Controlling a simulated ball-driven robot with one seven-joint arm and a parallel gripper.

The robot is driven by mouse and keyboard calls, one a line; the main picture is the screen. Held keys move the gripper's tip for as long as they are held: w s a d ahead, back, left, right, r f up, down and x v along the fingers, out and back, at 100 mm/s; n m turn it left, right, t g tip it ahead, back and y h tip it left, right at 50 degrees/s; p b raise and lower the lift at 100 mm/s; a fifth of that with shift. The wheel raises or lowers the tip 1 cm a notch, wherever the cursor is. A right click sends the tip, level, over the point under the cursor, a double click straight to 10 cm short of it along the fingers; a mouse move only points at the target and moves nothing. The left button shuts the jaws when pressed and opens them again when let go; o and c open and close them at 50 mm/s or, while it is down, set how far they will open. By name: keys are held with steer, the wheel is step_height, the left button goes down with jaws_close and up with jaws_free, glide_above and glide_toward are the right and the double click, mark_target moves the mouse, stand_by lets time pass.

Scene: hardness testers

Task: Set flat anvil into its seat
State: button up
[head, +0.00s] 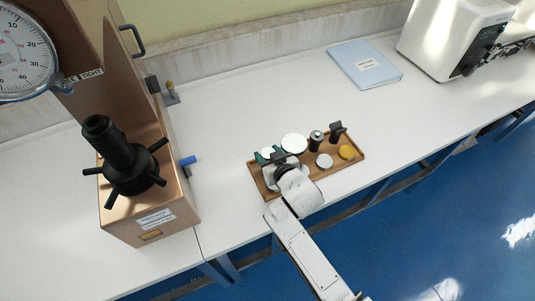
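The hardness tester (152,208) is a copper-brown machine at the left. Its black threaded screw (103,140) stands upright in a spoked handwheel (140,172); the seat at the screw's top is too small to make out. My gripper (269,157) is low over the left end of a wooden tray (335,168), with green pieces at its tip. My wrist hides part of the tray there, and I cannot tell if the fingers hold anything. A dark cylinder with a pale flat top (316,140), perhaps the flat anvil, stands in the tray, right of my gripper.
The tray also holds a dark notched piece (336,131), a large white disc (293,143), a small pale disc (324,160) and a yellow disc (346,152). A blue folder (365,64) and a white machine (455,38) are behind. The bench between tester and tray is clear.

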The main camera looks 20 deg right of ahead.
steer(key=shift+c, duration=0.9)
steer(key=shift+r, duration=0.1)
steer(key=shift+r, duration=0.1)
steer(key=shift+c, duration=1.1)
steer(key=shift+r+p, duration=0.55)
steer(key=shift+s+r+p, duration=0.1)
steer(key=shift+s+p, duration=0.75)
steer(key=shift+s, duration=3.15)
